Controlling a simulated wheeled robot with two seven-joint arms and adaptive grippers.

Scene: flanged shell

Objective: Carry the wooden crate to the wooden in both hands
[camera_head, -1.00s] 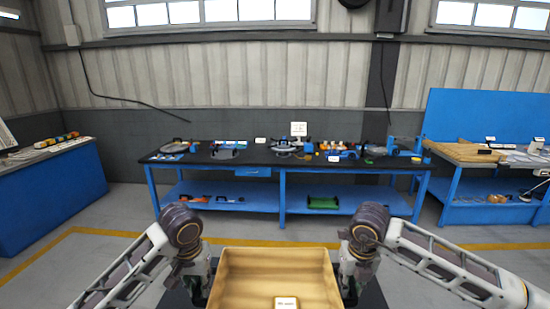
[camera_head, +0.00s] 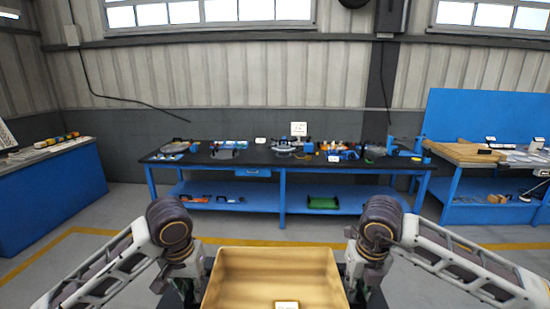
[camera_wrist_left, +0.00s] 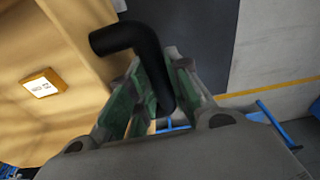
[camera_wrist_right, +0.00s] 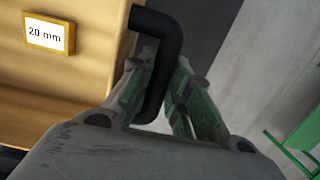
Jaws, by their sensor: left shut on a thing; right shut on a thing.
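The wooden crate (camera_head: 274,262) is at the bottom middle of the head view, between my two arms. A small labelled block lies inside it; in the right wrist view the label (camera_wrist_right: 45,35) reads "20 mm". My left gripper (camera_wrist_left: 155,95) is shut on a black bent handle (camera_wrist_left: 140,50) at the crate's side. My right gripper (camera_wrist_right: 160,90) is shut on the matching black handle (camera_wrist_right: 160,30) at the other side. The crate's underside is out of view.
A long blue workbench with a black top (camera_head: 250,156) stands ahead by the wall, with several tools on it. A blue bench (camera_head: 50,185) is at the left and a wooden-topped bench (camera_head: 465,152) at the right. Open floor with a yellow line (camera_head: 110,232) lies before them.

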